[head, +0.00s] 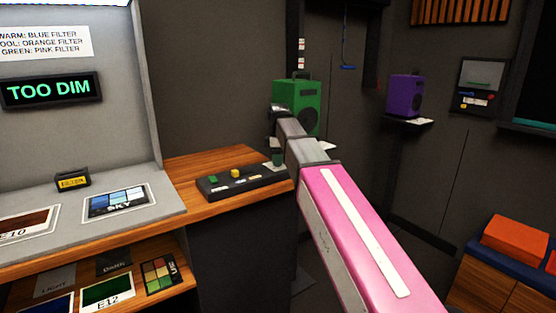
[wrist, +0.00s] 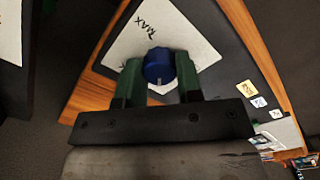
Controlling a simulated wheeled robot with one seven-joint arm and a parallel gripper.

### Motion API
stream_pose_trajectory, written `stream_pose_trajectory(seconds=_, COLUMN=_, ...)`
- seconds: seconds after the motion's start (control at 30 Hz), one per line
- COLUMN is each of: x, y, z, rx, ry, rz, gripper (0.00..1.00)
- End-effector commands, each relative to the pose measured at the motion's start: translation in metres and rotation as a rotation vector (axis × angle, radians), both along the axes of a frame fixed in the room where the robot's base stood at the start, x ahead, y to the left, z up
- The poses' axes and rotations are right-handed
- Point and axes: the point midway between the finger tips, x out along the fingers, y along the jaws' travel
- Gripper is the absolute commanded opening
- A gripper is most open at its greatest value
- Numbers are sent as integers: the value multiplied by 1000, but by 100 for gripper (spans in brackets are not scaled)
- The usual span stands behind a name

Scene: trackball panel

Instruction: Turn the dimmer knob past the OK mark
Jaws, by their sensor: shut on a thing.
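The dimmer knob (wrist: 159,62) is blue and round with a pale pointer line, seen in the wrist view on a white plate (wrist: 200,48) marked MAX. The pointer line faces the bottom of that view, toward my gripper's palm. My gripper (wrist: 158,72) has its two green fingers on either side of the knob, shut on it. No OK mark can be seen; my gripper covers part of the plate. In the head view my gripper (head: 277,158) is at the right end of the dark control panel (head: 215,190), and the knob is hidden there. The display (head: 50,90) reads TOO DIM.
The panel also carries a green control (head: 212,180) and a yellow one (head: 236,173). It sits on a wooden counter (head: 195,161) beside a grey booth with a SKY card (head: 117,202). A green speaker (head: 300,103) stands behind my arm.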

Motion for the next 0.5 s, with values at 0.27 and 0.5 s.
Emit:
stream_pose_trajectory(seconds=0.27, x=0, y=0, z=0, rx=0, ry=0, rz=-210, gripper=9)
stream_pose_trajectory(seconds=0.5, x=0, y=0, z=0, rx=0, ry=0, rz=-438, gripper=9)
